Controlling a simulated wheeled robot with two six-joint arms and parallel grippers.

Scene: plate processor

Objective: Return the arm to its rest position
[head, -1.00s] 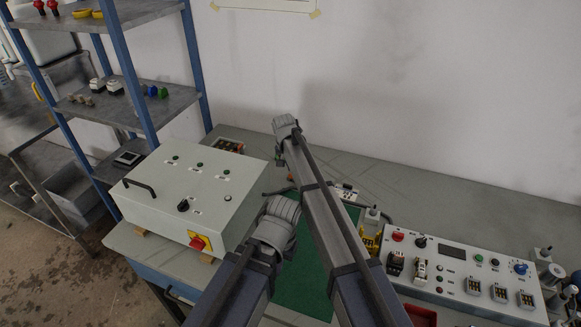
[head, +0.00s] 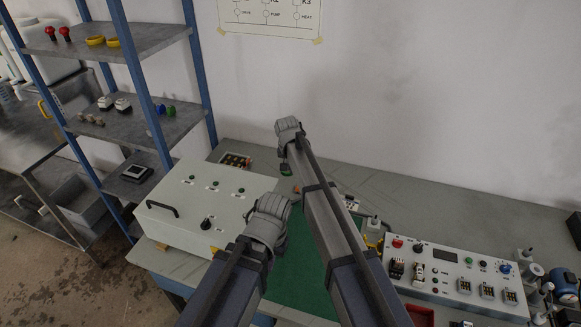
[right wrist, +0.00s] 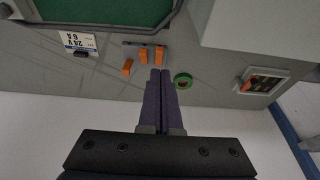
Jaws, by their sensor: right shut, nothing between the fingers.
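My right arm (head: 325,215) reaches forward over the workbench in the head view, its grey wrist end near the wall. My right gripper (right wrist: 160,76) shows in the right wrist view, its two dark fingers together with nothing between them. The fingertips appear above the bench, between orange connectors (right wrist: 128,67) and a green ring (right wrist: 183,80); whether they touch anything is not clear. My left arm (head: 222,282) is bent in front of the white control box, with its grey joint beside the right arm. The left gripper is hidden.
A white control box (head: 165,222) stands at left on the workbench (head: 420,207). A green mat (head: 300,285) lies under the arms. A panel with switches and meter (head: 450,270) is at right. A blue-post shelf (head: 150,100) stands at left.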

